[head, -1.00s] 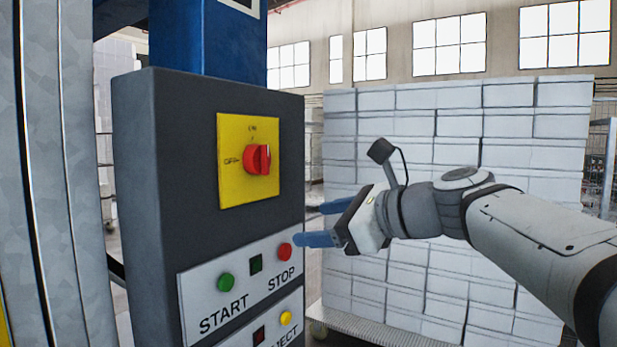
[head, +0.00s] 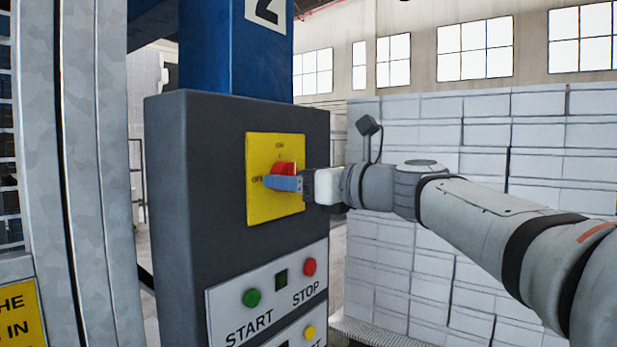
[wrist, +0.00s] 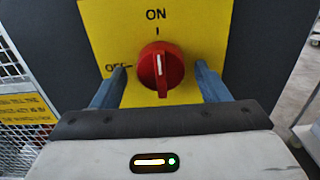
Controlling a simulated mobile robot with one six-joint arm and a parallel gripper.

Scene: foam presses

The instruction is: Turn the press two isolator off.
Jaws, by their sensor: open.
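The press two isolator is a red rotary knob (wrist: 160,68) on a yellow plate (head: 262,208), on the dark grey panel of the press. In the wrist view its white mark points up toward ON, with OFF to the left. My gripper (wrist: 160,85) is open, its blue fingers on the left and right of the knob and apart from it. In the head view my gripper (head: 285,183) is at the plate and hides the lower part of the knob (head: 284,168).
Below the isolator are a green START button (head: 251,298), a red STOP button (head: 309,267) and a yellow button (head: 309,333). The blue column (head: 235,50) bears a number 2. White stacked blocks (head: 480,130) stand behind my arm. A mesh guard (wrist: 20,80) is at left.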

